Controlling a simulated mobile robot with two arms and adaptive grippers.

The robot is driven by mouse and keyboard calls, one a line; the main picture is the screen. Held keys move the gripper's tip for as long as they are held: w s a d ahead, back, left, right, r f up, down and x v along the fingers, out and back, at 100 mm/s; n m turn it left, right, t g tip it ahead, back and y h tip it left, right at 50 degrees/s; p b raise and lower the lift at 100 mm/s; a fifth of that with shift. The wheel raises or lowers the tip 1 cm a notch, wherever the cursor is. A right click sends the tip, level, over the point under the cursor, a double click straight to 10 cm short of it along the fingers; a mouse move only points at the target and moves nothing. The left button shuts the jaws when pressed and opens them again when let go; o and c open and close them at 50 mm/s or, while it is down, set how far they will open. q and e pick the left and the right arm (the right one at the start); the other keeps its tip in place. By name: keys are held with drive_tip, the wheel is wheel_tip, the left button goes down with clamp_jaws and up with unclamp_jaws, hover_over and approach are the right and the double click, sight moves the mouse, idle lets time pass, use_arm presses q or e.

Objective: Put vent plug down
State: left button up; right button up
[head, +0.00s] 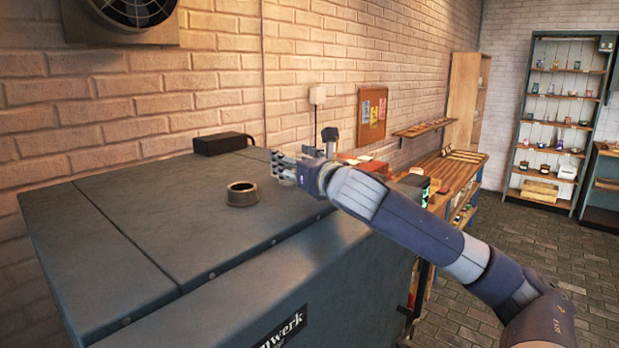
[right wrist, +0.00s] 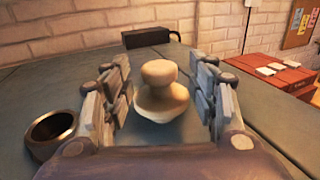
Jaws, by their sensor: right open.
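The pale, knobbed vent plug (right wrist: 162,98) stands upright between the spread fingers of my right gripper (right wrist: 158,66) in the right wrist view. There is a visible gap on each side of it. It appears to rest on the dark flat kiln top (head: 120,215), though its underside is hard to see. In the head view my right gripper (head: 281,168) is low over the kiln top and largely hides the plug. The round vent collar (head: 242,194) is open and empty, left of the gripper; it also shows in the right wrist view (right wrist: 50,131). My left gripper is not in view.
A black box (head: 222,143) sits at the back of the kiln top by the brick wall. A red box (right wrist: 270,75) lies beyond, to the right. A wooden workbench (head: 455,172) and shelves (head: 556,120) stand farther off. The left of the kiln top is clear.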

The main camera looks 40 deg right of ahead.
drive_tip(key=b+v, duration=0.5)
drive_tip(key=v, duration=0.2)
drive_tip(key=shift+a+f, duration=0.1)
drive_tip(key=shift+s+a, duration=0.15)
drive_tip(key=shift+s, duration=0.55)
